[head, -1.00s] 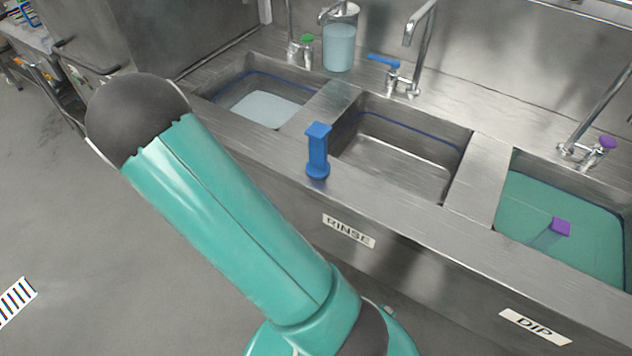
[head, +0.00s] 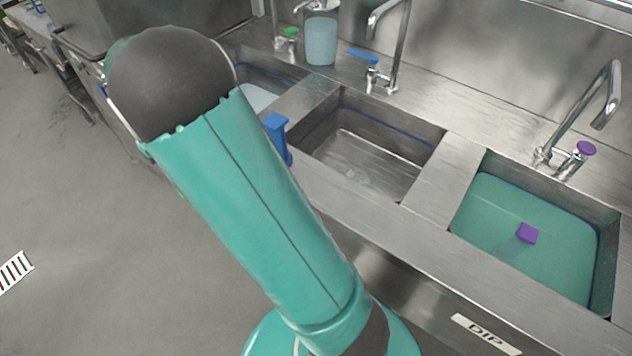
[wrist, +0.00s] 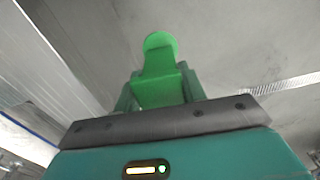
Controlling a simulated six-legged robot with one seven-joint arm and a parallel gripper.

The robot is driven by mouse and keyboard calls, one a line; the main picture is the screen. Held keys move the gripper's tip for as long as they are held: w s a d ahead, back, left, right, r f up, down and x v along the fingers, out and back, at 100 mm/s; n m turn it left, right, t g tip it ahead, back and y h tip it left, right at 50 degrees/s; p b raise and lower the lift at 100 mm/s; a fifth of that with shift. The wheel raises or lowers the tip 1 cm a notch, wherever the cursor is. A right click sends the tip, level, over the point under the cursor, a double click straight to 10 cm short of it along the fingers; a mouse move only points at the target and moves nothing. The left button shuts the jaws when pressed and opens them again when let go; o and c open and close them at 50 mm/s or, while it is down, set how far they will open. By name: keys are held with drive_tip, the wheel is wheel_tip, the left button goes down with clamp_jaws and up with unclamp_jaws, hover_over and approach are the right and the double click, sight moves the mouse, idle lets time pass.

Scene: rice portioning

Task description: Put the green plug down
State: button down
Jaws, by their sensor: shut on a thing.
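The green plug (wrist: 158,65) shows in the wrist view, with its round disc end pointing away from my gripper. My gripper (wrist: 158,88) is shut on it, one finger on each side of its stem. The head view shows neither the gripper nor the green plug; my own arm fills the left middle.
A blue plug (head: 279,138) stands on the counter's front edge, partly behind my arm. The middle sink basin (head: 365,160) is empty of water. The right basin (head: 530,235) holds green liquid with a purple plug (head: 527,233).

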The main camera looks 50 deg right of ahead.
drive_tip(key=s+d+r, duration=0.5)
drive_tip(key=s+r, duration=0.5)
drive_tip(key=r, duration=0.1)
drive_tip(key=s+d+r, duration=0.5)
drive_tip(key=s+r, duration=0.5)
drive_tip(key=s+d+f, duration=0.9)
drive_tip(key=d+f, duration=0.1)
drive_tip(key=f, duration=0.2)
drive_tip(key=shift+d+f+n, duration=0.25)
drive_tip(key=shift+f+n, duration=0.1)
drive_tip(key=shift+n, duration=0.05)
drive_tip(key=shift+f, duration=0.15)
drive_tip(key=c, duration=0.8)
unclamp_jaws()
drive_tip(key=shift+c, duration=0.2)
